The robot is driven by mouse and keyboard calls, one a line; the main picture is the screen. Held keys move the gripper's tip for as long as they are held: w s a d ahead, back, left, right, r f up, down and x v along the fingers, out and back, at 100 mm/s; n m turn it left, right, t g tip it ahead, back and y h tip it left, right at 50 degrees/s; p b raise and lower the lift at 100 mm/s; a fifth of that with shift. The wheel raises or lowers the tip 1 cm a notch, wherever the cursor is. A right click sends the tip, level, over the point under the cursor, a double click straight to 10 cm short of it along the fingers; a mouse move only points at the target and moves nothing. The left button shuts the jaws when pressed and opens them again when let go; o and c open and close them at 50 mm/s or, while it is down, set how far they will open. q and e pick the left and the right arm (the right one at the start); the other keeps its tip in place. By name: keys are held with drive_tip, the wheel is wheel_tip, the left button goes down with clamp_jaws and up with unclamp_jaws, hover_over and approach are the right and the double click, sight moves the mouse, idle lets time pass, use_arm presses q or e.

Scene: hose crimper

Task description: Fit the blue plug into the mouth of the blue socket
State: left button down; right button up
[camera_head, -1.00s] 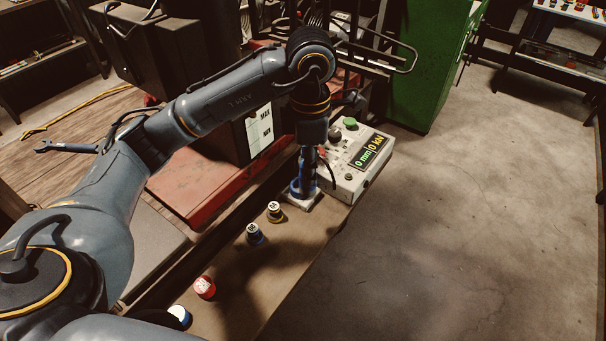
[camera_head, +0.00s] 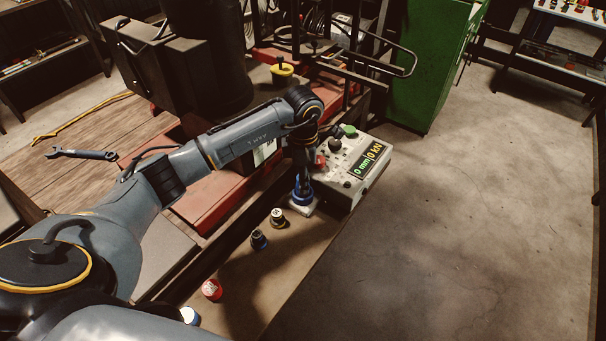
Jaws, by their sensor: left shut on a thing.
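The blue socket (camera_head: 302,194) is a blue ring standing on a small pale base beside the control box. My left gripper (camera_head: 302,178) points down from above, directly over the socket's mouth, with its fingers close together. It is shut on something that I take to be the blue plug. The plug is hidden by the fingers and the socket's rim, so I cannot tell how deep it sits. My right gripper is not in view.
The control box (camera_head: 356,170) with buttons and a display stands just right of the socket.

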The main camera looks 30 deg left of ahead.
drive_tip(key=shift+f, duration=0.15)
use_arm(q)
drive_tip(key=shift+f, duration=0.2)
drive_tip(key=c, duration=1.2)
unclamp_jaws()
drive_tip(key=shift+o, duration=1.3)
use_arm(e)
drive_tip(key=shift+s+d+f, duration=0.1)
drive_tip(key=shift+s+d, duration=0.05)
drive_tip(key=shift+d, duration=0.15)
use_arm(q)
drive_tip(key=shift+r, duration=0.1)
